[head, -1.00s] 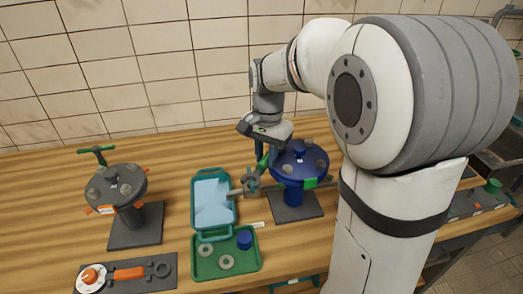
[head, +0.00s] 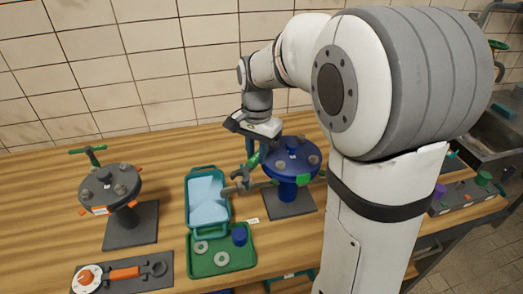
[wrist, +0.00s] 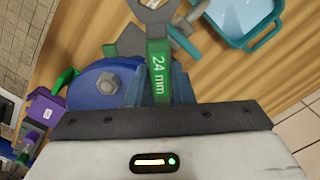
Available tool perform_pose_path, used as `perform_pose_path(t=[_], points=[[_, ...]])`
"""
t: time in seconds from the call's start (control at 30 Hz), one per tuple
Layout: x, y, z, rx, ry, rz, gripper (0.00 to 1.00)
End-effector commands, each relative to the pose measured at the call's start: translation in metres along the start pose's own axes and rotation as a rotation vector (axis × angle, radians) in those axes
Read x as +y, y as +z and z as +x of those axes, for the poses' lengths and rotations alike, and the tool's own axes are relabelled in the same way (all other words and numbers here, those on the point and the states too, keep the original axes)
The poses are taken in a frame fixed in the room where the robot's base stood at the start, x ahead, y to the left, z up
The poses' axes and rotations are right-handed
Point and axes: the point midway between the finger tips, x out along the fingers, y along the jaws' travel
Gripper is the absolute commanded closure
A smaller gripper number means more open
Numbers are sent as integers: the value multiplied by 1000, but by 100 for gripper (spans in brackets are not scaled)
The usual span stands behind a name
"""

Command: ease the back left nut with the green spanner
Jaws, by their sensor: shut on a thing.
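My gripper (head: 250,150) is shut on the green spanner (head: 253,160), above the bench at the left side of the blue round flange (head: 290,160). The spanner's grey open jaw (head: 241,176) points down and left, apart from the flange nuts. In the wrist view its green handle (wrist: 159,68), marked 24 mm, is between my fingers, and its jaw is cut off at the top edge. The wrist view also shows the blue flange (wrist: 85,92) with one grey hex nut (wrist: 109,82) beside the fingers. My gripper and the spanner hide part of the flange's left side; I cannot tell which nut is the back left one.
A grey flange stand (head: 110,185) is farther left. A dark mat (head: 140,285) with an orange-handled tool lies at the front left. The tiled wall is behind.

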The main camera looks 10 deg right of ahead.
Motion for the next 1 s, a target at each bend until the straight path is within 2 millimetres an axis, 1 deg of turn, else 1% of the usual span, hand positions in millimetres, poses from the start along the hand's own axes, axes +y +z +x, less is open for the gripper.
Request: perform_pose_path(t=[0.1,0.67,1.0], points=[[-5,6,1,-4,-1,-3,100],[-6,7,-8,-3,-4,-6,100],[-6,8,-24,-2,-5,-7,100]])
